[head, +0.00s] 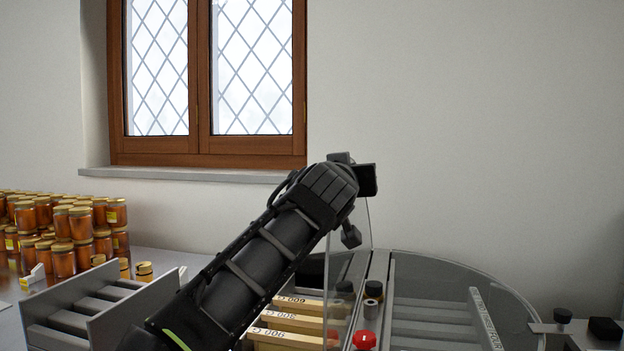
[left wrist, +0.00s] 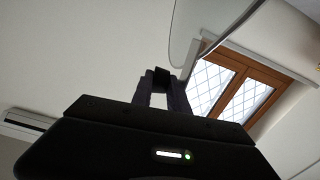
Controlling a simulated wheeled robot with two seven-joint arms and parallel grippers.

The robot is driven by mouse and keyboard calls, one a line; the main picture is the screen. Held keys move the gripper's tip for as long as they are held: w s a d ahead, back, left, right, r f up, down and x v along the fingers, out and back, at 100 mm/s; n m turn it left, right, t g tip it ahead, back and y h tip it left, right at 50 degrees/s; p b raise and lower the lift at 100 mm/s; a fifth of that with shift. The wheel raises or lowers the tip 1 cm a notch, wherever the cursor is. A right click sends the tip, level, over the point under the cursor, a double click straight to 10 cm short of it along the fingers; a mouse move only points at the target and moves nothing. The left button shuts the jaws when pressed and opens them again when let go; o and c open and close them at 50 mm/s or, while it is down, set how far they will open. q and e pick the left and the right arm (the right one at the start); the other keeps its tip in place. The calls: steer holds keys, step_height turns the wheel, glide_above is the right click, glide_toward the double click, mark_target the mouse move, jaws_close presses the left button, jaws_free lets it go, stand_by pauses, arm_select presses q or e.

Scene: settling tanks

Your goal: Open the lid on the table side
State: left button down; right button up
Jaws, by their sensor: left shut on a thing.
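The round tank's (head: 525,302) clear lid on the left half stands raised, seen nearly edge-on as a thin transparent sheet (head: 362,222). Its curved edge also shows in the left wrist view (left wrist: 190,35). My left gripper (left wrist: 161,84) is shut on a small dark handle (left wrist: 161,74) at the lid. In the head view my arm reaches up from the lower left, and the fingers are mostly hidden behind the wrist. The other clear lid half (head: 450,275) lies flat over the right side. My right gripper is not in view.
Wooden frames (head: 285,338) with number labels sit in the open left half. A red knob (head: 364,340) and a dark knob (head: 374,289) stand near the middle bar. Many honey jars (head: 62,262) and a grey rack (head: 110,300) stand left. A window (head: 210,70) is behind.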

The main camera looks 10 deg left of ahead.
arm_select(q)
steer(key=shift+s+d+m, duration=0.15)
steer(key=shift+d+m, duration=0.1)
steer(key=shift+d, duration=0.6)
steer(key=shift+s+d+m, duration=0.1)
steer(key=shift+d+m, duration=0.15)
steer(key=shift+d, duration=0.6)
steer(key=c, duration=1.6)
jaws_free()
steer(key=shift+f, duration=0.1)
steer(key=shift+o, duration=0.2)
steer(key=s+a+b, duration=0.1)
steer(key=s+b, duration=0.3)
steer(key=s, duration=0.3)
steer(key=shift+s, duration=0.3)
